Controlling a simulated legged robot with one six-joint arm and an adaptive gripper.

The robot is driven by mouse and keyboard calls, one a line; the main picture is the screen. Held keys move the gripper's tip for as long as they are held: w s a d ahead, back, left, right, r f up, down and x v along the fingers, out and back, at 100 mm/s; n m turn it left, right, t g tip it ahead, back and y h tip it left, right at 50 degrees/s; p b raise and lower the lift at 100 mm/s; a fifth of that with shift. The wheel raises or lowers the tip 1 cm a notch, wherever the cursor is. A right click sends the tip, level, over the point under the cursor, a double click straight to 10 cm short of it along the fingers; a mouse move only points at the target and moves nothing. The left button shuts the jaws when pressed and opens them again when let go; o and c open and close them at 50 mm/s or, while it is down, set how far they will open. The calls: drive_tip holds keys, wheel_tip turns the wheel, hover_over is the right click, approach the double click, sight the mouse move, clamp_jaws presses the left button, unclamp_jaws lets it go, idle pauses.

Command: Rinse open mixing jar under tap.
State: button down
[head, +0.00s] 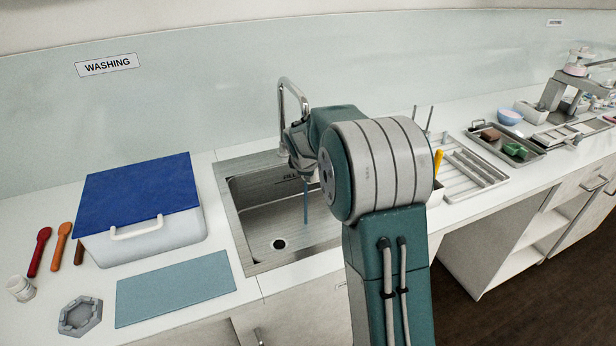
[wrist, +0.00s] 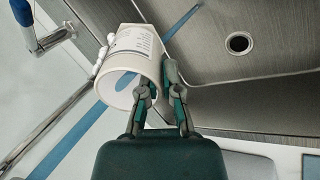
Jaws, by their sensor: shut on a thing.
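A white open jar (wrist: 132,48) with a printed label is in the wrist view, its mouth towards the camera. My gripper (wrist: 160,85) is shut on the jar's wall at the rim. One finger appears inside the mouth and the other outside. The chrome tap (head: 283,92) stands behind the sink (head: 265,220). A blue water stream (head: 306,205) falls into the basin. In the wrist view the stream (wrist: 184,20) lines up with the jar, and blue shows at its mouth. In the head view my arm hides the jar.
Left of the sink are a blue-lidded box (head: 140,190), a blue mat (head: 175,288), a grey hexagonal holder (head: 80,316) and spatulas (head: 60,245). A drying rack (head: 470,178) and a tray (head: 530,155) stand right. The drain (wrist: 239,43) is uncovered.

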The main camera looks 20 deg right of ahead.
idle(0.4)
drive_tip(key=shift+s+d, duration=0.35)
drive_tip(key=shift+d, duration=0.2)
drive_tip(key=s+a, duration=0.4)
drive_tip(key=s, duration=0.2)
drive_tip(key=shift+s+a, duration=0.15)
drive_tip(key=shift+s, duration=0.2)
idle(0.4)
idle(0.7)
idle(0.5)
drive_tip(key=s+a+r, duration=0.2)
drive_tip(key=s+r, duration=0.2)
drive_tip(key=shift+s+a, duration=0.15)
drive_tip(key=shift+a, duration=0.2)
idle(0.7)
